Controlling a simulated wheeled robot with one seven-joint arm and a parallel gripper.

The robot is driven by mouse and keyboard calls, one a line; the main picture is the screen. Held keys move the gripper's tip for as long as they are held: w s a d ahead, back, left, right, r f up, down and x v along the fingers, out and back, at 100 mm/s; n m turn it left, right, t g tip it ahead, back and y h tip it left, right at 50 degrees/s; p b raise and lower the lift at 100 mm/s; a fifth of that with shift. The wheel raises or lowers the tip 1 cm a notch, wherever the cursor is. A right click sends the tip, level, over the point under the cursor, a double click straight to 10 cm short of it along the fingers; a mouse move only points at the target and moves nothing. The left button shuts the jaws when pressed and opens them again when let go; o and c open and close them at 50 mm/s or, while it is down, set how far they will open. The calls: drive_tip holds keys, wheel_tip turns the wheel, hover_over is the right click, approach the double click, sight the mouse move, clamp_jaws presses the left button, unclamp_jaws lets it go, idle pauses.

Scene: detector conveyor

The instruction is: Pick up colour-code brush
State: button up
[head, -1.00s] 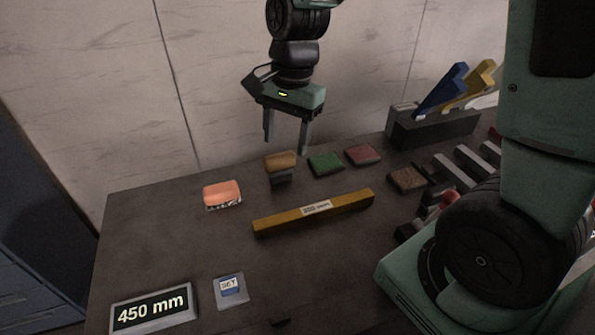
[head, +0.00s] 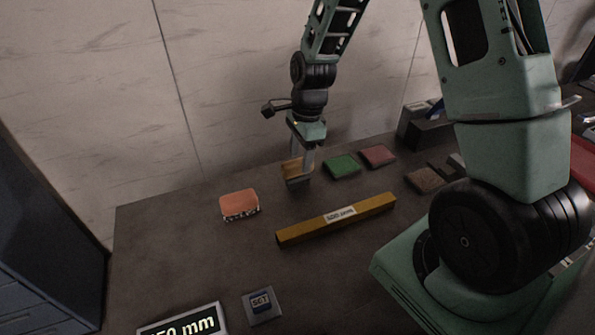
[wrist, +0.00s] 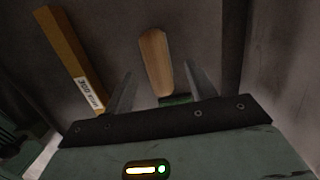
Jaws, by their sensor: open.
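A block-shaped brush with a tan wooden top (head: 288,168) and a grey lower part stands on the dark table. My gripper (head: 300,172) is down at this brush, pointing downward, with its fingers partly covering it. In the wrist view the wooden top (wrist: 156,62) lies between the two open fingers of my gripper (wrist: 158,70), with a gap on each side. An orange-topped block (head: 239,203) with a black-and-white speckled lower part stands to the left. I cannot tell from the pictures which one is called the colour-code brush.
A green pad (head: 342,166) and a red pad (head: 377,156) lie just right of my gripper. A yellow labelled bar (head: 310,225) lies in front. A brown pad (head: 425,180) is further right. A SET tile (head: 262,304) and a display (head: 185,322) are at the front.

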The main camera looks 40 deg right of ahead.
sight(297, 172)
drive_tip(key=shift+a+f+p, duration=0.15)
drive_tip(key=shift+a+f, duration=0.05)
drive_tip(key=shift+f, duration=0.75)
drive_tip(key=shift+a+f+p, duration=0.15)
drive_tip(key=shift+f, duration=0.85)
drive_tip(key=shift+a+f+p, duration=0.15)
drive_tip(key=shift+a+f, duration=0.05)
drive_tip(key=shift+f, duration=0.75)
drive_tip(key=c, duration=1.1)
